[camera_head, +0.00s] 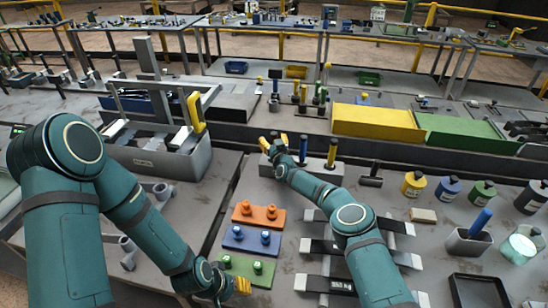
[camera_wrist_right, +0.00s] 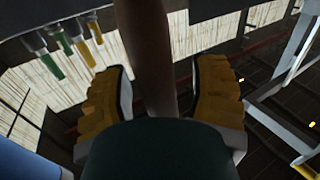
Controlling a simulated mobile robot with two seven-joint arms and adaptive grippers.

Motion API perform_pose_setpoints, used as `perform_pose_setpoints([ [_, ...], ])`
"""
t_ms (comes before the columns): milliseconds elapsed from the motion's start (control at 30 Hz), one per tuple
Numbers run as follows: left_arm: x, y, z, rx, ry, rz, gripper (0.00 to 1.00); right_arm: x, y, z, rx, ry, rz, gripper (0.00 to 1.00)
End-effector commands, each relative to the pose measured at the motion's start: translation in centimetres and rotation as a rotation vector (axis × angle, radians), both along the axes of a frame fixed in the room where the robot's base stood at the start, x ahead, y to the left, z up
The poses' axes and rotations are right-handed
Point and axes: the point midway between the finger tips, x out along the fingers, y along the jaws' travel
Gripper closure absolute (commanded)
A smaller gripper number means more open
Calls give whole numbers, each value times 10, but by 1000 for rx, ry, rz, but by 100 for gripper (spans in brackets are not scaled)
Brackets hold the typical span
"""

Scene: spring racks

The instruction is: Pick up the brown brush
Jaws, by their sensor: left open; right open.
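In the right wrist view a brown handle (camera_wrist_right: 148,50), likely the brown brush, stands between the two yellow finger pads of my right gripper (camera_wrist_right: 161,70), with gaps on both sides. In the head view my right gripper (camera_head: 274,142) is at the left end of a grey holder block (camera_head: 312,171), its fingers spread. The brush is mostly hidden there by the gripper. A blue handle (camera_head: 303,149) and a yellow handle (camera_head: 332,153) stand upright in the same block. My left gripper (camera_head: 241,285) is open and empty, low beside the green plate.
Orange (camera_head: 246,220), blue (camera_head: 236,238) and green (camera_head: 236,265) plates with knobs lie in front of the block. A grey bin (camera_head: 158,163) stands to the left. Paint bottles (camera_head: 448,189) and a black tray (camera_head: 481,292) are to the right.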

Motion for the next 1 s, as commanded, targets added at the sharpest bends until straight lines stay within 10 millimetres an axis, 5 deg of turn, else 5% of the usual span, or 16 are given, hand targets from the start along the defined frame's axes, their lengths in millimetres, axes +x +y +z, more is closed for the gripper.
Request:
perform_pose_setpoints([
  [233, 0, 0, 0, 0, 0, 0, 53, 1, 0, 1, 0, -1, 0, 41],
  [267, 0, 0, 0, 0, 0, 0, 53, 0, 0, 1, 0, -1, 0, 46],
  [400, 0, 0, 0, 0, 0, 0, 53, 1, 0, 1, 0, -1, 0, 95],
  [433, 0, 0, 0, 0, 0, 0, 53, 0, 0, 1, 0, -1, 0, 100],
  [833, 0, 0, 0, 0, 0, 0, 53, 1, 0, 2, 0, -1, 0, 100],
  [1000, 0, 0, 6, 0, 0, 0, 53, 1, 0, 17, 2, -3, 1, 100],
])
